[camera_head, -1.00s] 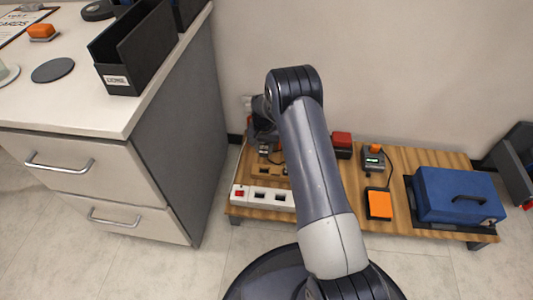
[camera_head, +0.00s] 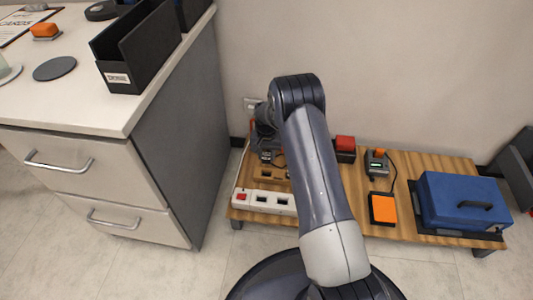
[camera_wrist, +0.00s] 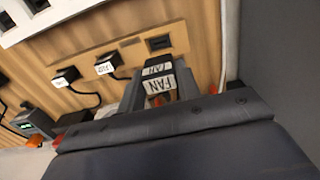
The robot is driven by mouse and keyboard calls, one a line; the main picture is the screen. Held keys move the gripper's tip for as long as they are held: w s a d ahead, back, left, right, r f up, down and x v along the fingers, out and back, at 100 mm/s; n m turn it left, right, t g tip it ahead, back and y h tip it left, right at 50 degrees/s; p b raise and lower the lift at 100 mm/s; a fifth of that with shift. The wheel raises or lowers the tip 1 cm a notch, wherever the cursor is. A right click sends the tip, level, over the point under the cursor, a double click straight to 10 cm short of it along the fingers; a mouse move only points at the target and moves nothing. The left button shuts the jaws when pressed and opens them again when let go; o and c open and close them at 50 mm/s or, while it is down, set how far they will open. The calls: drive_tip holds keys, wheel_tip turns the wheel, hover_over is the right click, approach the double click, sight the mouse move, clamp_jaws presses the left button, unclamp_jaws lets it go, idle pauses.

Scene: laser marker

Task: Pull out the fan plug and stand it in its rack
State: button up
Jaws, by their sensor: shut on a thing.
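My gripper (camera_wrist: 158,98) is shut on the fan plug (camera_wrist: 160,85), a dark block with white FAN labels. The wooden plug rack (camera_wrist: 128,52) lies just beyond it in the wrist view, with an empty dark slot (camera_wrist: 159,43) near its right end. Two other labelled plugs with black cords, a left one (camera_wrist: 65,77) and a right one (camera_wrist: 108,64), are at the rack's near edge. In the head view the held plug (camera_head: 266,157) shows just behind the rack (camera_head: 267,175). The arm hides the rack's right part. The plug's height above the rack is unclear.
The white power strip (camera_head: 245,198) with a red switch lies at the shelf's front left. A drawer cabinet (camera_head: 175,140) stands close on the left. An orange pad (camera_head: 383,208), a small device (camera_head: 377,165) and a blue case (camera_head: 455,198) are to the right.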

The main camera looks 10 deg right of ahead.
sight(266, 163)
drive_tip(key=shift+f+b, duration=1.3)
drive_tip(key=shift+f, duration=1.4)
drive_tip(key=shift+f, duration=1.7)
idle(0.8)
drive_tip(key=o, duration=1.1)
drive_tip(key=shift+r, duration=0.1)
wheel_tip(266, 163, up, 17)
drive_tip(key=p, duration=0.8)
drive_tip(key=shift+f, duration=0.2)
drive_tip(key=shift+f, duration=0.1)
